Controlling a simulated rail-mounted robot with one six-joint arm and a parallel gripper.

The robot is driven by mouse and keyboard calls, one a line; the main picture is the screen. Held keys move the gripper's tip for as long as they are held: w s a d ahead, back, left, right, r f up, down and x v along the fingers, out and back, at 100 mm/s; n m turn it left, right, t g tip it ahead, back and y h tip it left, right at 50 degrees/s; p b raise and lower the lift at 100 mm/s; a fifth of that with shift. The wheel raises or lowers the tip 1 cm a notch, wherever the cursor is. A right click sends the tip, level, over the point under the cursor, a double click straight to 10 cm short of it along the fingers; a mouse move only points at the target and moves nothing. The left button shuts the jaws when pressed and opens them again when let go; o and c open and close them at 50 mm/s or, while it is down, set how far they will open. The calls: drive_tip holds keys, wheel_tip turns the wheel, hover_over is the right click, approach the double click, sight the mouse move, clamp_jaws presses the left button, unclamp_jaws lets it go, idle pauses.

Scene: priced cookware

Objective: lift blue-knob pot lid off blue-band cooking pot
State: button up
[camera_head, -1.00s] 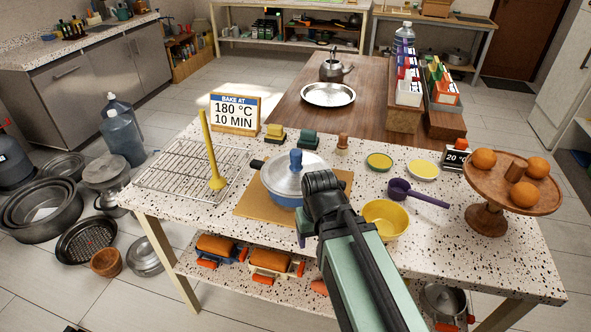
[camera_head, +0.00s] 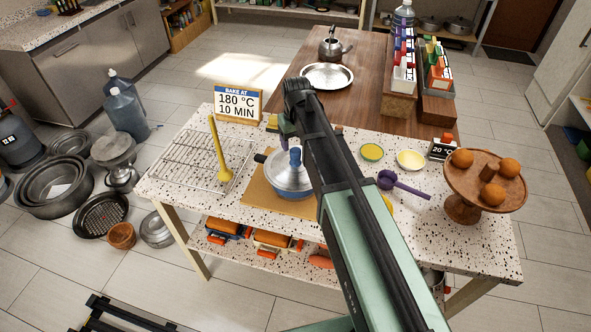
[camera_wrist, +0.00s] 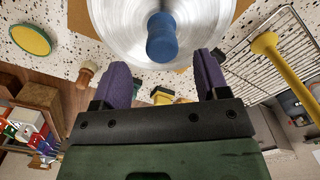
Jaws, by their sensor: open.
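The blue-band cooking pot (camera_head: 292,194) stands on a tan board on the speckled counter. Its silvery lid (camera_head: 278,170) sits on it, with an upright blue knob (camera_head: 295,158). In the wrist view the lid (camera_wrist: 205,22) fills the top, and the knob (camera_wrist: 162,38) shows centred between the lines of my purple fingers. My gripper (camera_wrist: 163,78) is open and empty, its fingertips apart from the knob. In the head view my arm hides the pot's right side, and my gripper (camera_head: 285,124) shows only partly, behind the lid.
A "BAKE AT" sign (camera_head: 238,104) stands behind. Small blocks and a wooden peg (camera_wrist: 86,74) lie near my fingers.

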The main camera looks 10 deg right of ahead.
sight(296, 150)
wheel_tip(296, 150, down, 8)
drive_tip(key=b, duration=0.6)
drive_tip(key=shift+w+a+r, duration=0.1)
drive_tip(key=shift+r, duration=0.15)
drive_tip(key=shift+r+p, duration=0.3)
drive_tip(key=c, duration=1.2)
wheel_tip(296, 150, up, 20)
drive_tip(key=p, duration=2)
drive_tip(key=shift+c, duration=0.2)
